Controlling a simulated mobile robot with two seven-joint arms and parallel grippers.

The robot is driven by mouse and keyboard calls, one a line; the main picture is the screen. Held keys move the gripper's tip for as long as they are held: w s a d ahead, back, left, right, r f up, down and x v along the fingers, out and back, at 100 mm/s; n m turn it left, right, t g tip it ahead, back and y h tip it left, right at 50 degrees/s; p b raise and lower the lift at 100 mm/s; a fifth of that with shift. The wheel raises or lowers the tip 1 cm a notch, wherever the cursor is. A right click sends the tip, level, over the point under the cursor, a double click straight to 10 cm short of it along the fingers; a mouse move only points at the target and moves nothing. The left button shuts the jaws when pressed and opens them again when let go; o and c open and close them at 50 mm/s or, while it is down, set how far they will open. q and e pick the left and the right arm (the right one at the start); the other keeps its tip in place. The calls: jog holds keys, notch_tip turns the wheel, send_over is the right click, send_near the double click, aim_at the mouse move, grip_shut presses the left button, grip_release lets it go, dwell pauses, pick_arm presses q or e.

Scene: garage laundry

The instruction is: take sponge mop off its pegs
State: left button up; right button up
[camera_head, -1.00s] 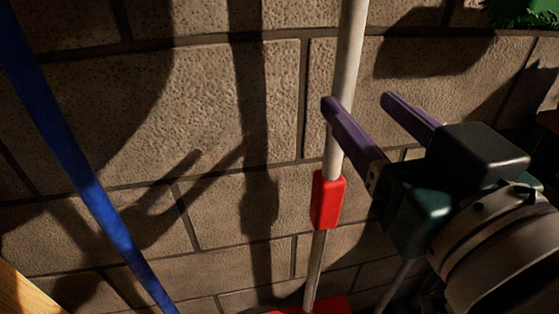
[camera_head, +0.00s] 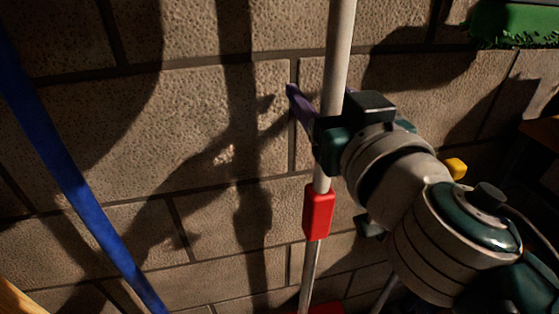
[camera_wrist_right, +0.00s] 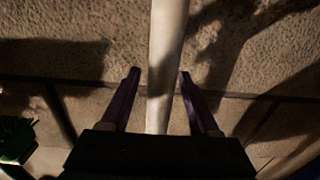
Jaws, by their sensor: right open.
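The sponge mop's pale pole (camera_head: 338,50) stands nearly upright in front of the block wall, with a red sleeve (camera_head: 319,211) on it and a red part at the bottom edge of the head view. My right gripper (camera_head: 320,105) is at the pole, above the red sleeve. In the right wrist view the pole (camera_wrist_right: 167,60) runs between the two purple fingers of my right gripper (camera_wrist_right: 157,80), which are open with a gap on each side. One finger is mostly hidden in the head view. The pegs are not in view. My left gripper is not in view.
A blue pole (camera_head: 75,185) leans at the left. A green brush-like object (camera_head: 515,22) is at the top right. A small yellow thing (camera_head: 455,168) shows behind my right arm. The wall (camera_head: 210,120) is close behind the mop pole.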

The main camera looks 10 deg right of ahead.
jog(key=shift+c, duration=0.2)
grip_shut()
jog(key=shift+r, duration=0.1)
dwell(1.0)
